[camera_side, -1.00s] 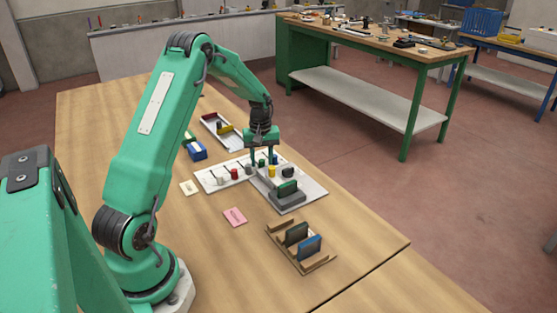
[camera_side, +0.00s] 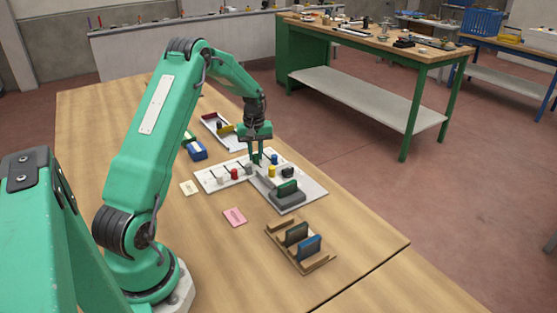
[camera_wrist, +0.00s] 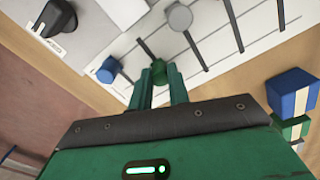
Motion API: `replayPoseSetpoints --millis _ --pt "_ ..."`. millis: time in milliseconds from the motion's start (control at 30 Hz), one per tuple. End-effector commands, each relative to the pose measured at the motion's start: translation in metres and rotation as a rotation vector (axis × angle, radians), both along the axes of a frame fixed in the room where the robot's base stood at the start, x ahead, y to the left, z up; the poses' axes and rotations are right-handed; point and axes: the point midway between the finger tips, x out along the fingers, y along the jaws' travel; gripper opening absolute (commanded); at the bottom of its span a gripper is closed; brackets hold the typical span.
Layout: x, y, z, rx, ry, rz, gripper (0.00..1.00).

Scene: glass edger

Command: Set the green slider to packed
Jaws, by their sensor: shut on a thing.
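The green slider (camera_wrist: 157,71) has a round green knob at the near end of a dark slot in the white slider panel (camera_wrist: 125,45) in the wrist view. My gripper (camera_wrist: 159,76) is shut on this knob, one finger on each side. I cannot read any position label, so I cannot tell which mark is packed.
A blue knob (camera_wrist: 109,69) and a grey knob (camera_wrist: 180,15) stand close on either side. A blue block (camera_side: 198,151) lies left of the panel. A wooden rack (camera_side: 300,247) stands in front.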

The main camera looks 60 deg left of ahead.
Motion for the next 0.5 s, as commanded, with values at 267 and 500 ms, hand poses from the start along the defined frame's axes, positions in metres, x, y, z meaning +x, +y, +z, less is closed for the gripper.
replayPoseSetpoints --millis 267,500 --pt "0.0002 0.0002 0.0006 0.001 -0.002 0.001 0.40" --pt "0.0001 0.0000 0.0006 0.001 -0.001 0.000 0.40"
